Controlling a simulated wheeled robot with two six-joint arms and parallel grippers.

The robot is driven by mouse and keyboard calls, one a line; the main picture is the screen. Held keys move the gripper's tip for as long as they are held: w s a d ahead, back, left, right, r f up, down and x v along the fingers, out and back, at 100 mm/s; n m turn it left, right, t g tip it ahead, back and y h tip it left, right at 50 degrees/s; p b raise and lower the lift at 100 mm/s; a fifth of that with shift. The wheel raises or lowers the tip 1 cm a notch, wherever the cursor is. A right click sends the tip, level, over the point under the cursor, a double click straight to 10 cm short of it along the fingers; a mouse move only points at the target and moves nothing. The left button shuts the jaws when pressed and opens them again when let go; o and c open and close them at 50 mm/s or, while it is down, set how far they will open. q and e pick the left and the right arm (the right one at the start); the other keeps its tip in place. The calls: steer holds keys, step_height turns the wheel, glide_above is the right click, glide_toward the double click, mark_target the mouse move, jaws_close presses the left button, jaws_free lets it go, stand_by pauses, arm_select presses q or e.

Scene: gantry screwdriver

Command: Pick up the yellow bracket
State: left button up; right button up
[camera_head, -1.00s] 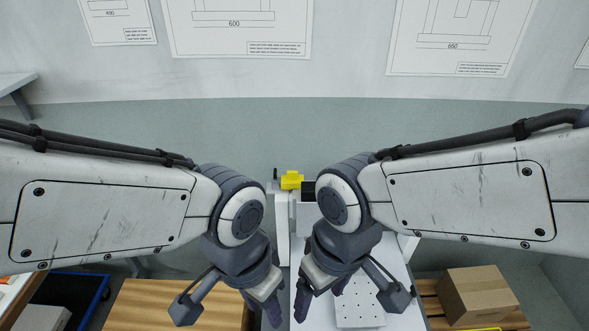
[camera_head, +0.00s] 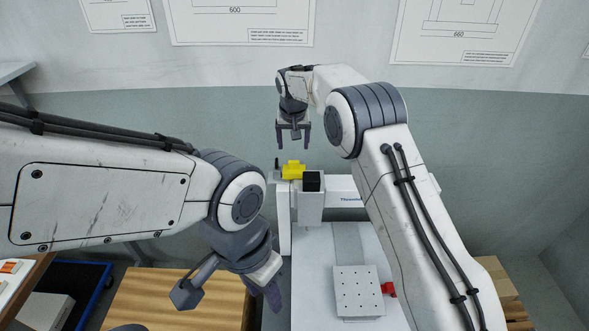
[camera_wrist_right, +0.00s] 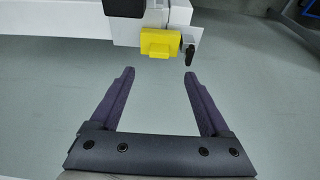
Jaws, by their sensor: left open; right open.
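The yellow bracket (camera_head: 293,170) sits at the top of the white gantry machine, beside a black-topped grey block. It also shows in the right wrist view (camera_wrist_right: 160,42), at the top centre, just beyond the fingertips. My right gripper (camera_head: 293,146) is open and empty, pointing down, above and behind the bracket in the head view. Its two dark fingers (camera_wrist_right: 158,72) are spread apart with floor showing between them; they do not touch the bracket.
The machine's white bed (camera_head: 311,270) carries a perforated plate (camera_head: 358,290) with a red part (camera_head: 389,289) at its right. A small black lever (camera_wrist_right: 189,54) stands beside the bracket.

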glide_above(294, 162)
steer(key=s, duration=0.1)
step_height(294, 162, down, 4)
steer(key=shift+f+p, duration=0.15)
steer(key=shift+p, duration=0.3)
steer(key=p+x, duration=0.1)
steer(key=x, duration=0.1)
steer(key=p+x, duration=0.1)
steer(key=x, duration=0.1)
steer(key=shift+s+f, duration=0.15)
steer(key=shift+f, duration=0.6)
jaws_close()
steer(key=shift+r, duration=0.1)
